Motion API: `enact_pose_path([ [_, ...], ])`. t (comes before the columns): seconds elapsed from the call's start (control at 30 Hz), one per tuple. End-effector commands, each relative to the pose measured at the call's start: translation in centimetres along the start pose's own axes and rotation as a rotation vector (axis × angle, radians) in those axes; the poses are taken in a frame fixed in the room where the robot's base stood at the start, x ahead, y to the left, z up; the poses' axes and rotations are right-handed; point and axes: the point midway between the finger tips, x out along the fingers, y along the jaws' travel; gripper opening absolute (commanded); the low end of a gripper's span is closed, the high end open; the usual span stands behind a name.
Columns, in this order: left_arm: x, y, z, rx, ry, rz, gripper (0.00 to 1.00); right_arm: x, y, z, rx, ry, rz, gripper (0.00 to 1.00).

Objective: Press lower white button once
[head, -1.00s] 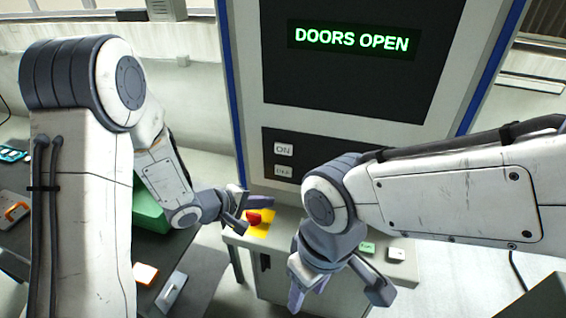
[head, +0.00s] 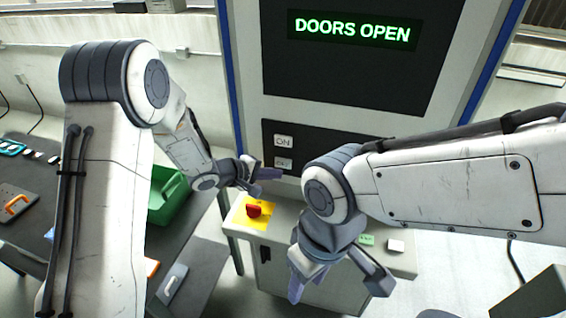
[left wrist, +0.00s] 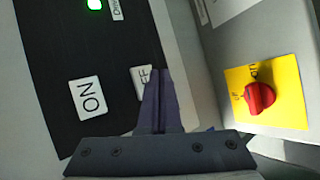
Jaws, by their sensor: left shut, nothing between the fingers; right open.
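The lower white button (head: 284,164), its lettering too small to read in the head view, sits below the white ON button (head: 283,141) on the machine's dark panel. In the left wrist view the lower button (left wrist: 140,78) shows "FF", its rest hidden behind my fingers. My left gripper (head: 277,173) is shut and empty. Its fingertips (left wrist: 160,74) overlap the lower button's edge in the left wrist view; I cannot tell whether they touch it. My right gripper (head: 340,286) is open and empty, low in front of the machine's ledge.
A red rotary switch (head: 254,210) on a yellow plate stands on the ledge (head: 290,222) just below my left gripper. A green bin (head: 168,195) and a dark bench (head: 195,262) are at left. The screen (head: 352,32) reads DOORS OPEN. Green and white labelled parts are at the ledge's right.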

Motion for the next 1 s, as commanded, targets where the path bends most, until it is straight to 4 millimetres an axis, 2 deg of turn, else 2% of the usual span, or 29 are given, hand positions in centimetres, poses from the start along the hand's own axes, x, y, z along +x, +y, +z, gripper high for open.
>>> enact_pose_path([
  [0.03,0.15,0.4,-0.15,-0.001,-0.001,-0.001,0.0,-0.61,-0.05,-0.03,-0.001,0.0,0.0,0.5],
  [0.17,0.63,0.56,-0.45,0.0,0.0,-0.001,0.0,-0.86,-0.06,-0.04,-0.001,0.0,0.0,0.5],
  [1.0,0.77,0.53,-0.53,0.0,0.0,0.0,0.0,-0.81,-0.06,-0.02,-0.001,-0.001,0.0,0.5],
])
